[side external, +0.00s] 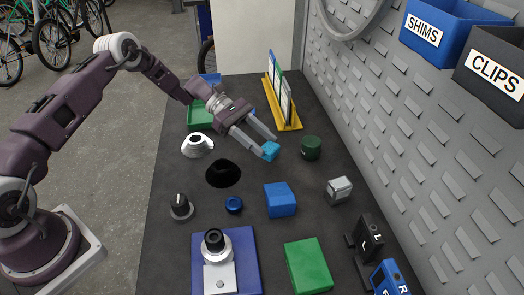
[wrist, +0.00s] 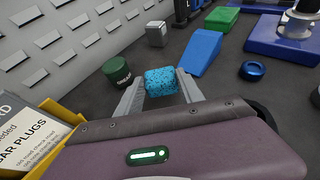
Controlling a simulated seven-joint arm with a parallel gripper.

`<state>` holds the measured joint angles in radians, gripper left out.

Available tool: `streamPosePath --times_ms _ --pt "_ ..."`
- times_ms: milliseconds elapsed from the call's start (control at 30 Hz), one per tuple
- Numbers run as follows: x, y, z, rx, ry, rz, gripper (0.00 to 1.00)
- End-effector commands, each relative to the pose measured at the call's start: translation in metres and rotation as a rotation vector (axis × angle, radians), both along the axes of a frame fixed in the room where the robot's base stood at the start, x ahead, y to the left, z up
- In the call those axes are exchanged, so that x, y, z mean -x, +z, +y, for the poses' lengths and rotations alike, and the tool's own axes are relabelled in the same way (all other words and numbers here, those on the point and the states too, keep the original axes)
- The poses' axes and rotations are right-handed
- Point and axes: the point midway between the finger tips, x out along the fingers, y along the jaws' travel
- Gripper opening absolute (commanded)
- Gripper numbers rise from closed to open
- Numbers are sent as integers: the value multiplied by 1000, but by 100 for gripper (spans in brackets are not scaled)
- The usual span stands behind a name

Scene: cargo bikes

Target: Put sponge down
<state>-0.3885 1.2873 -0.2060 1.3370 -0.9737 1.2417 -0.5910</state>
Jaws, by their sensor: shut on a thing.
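The sponge is a small bright blue speckled block (side external: 270,151), also seen in the wrist view (wrist: 161,82). My gripper (side external: 267,146) is shut on it, with one finger on each side, as the wrist view (wrist: 160,88) shows. The sponge is at the fingertips over the dark table (side external: 250,240). I cannot tell whether its underside touches the table. A dark green round tin (side external: 311,148) stands just right of the sponge in the side view, apart from it.
A blue wedge block (side external: 280,200) and blue ring (side external: 234,204) lie nearer the camera. A yellow card rack (side external: 284,105) stands behind. A green tray (side external: 201,118), black item (side external: 223,173) and white part (side external: 197,146) are left. A grey metal block (side external: 340,190) is right.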

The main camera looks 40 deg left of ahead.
Motion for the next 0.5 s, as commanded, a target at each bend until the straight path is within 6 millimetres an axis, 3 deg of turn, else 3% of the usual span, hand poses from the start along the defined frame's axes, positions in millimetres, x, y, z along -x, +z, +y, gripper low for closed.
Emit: streamPosePath --times_ms 167,467,500 --pt "0 -31 0 0 -1 1 7" --pt "0 -33 0 -1 0 1 7" --pt "0 -34 0 -1 0 1 46"
